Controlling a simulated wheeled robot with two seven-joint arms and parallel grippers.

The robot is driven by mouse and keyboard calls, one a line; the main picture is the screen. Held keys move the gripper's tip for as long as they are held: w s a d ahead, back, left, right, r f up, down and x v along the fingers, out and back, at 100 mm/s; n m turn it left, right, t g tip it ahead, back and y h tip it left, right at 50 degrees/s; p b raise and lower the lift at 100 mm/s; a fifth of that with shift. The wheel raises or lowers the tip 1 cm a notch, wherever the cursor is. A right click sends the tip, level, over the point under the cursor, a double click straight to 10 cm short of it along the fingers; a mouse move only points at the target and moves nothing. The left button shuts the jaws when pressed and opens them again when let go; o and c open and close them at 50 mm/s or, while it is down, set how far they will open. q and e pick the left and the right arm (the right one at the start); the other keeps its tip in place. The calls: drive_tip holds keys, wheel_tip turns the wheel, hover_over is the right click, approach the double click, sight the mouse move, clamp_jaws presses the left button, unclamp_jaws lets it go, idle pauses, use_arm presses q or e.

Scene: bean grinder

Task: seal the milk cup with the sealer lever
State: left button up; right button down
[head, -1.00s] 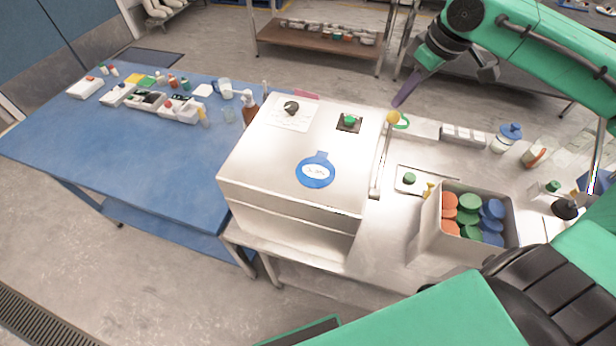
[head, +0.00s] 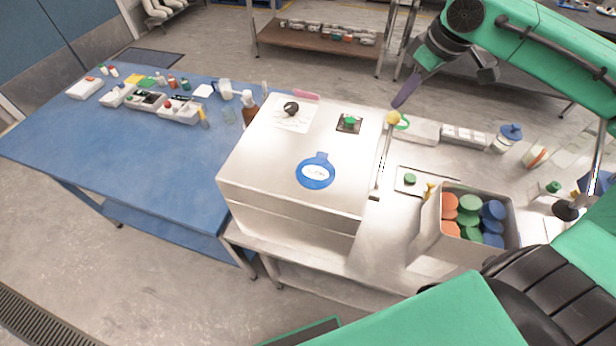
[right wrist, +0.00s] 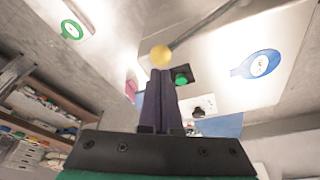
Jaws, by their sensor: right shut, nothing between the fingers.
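The sealer lever is a thin metal rod (head: 385,155) with a yellow ball knob (head: 393,118), standing at the right side of the big steel box (head: 265,150). My right gripper (head: 398,103) is shut and empty, its dark fingers pointing down just above the knob. In the right wrist view the shut fingertips (right wrist: 160,72) are right at the yellow knob (right wrist: 160,56); I cannot tell whether they touch. I cannot make out the milk cup at the sealer. My left gripper is not in view.
A steel bin (head: 430,235) of orange, green and blue lids stands right of the box. A small panel with a green button (head: 409,179) lies between them. Jars (head: 509,132) stand at the far right. The blue table (head: 130,160) on the left has much free room.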

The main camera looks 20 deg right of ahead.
drive_tip(key=shift+f, duration=0.1)
idle(0.6)
drive_tip(key=shift+f, duration=0.4)
drive_tip(key=shift+f+p, duration=0.2)
drive_tip(key=shift+p, duration=0.25)
drive_tip(key=shift+f, duration=0.3)
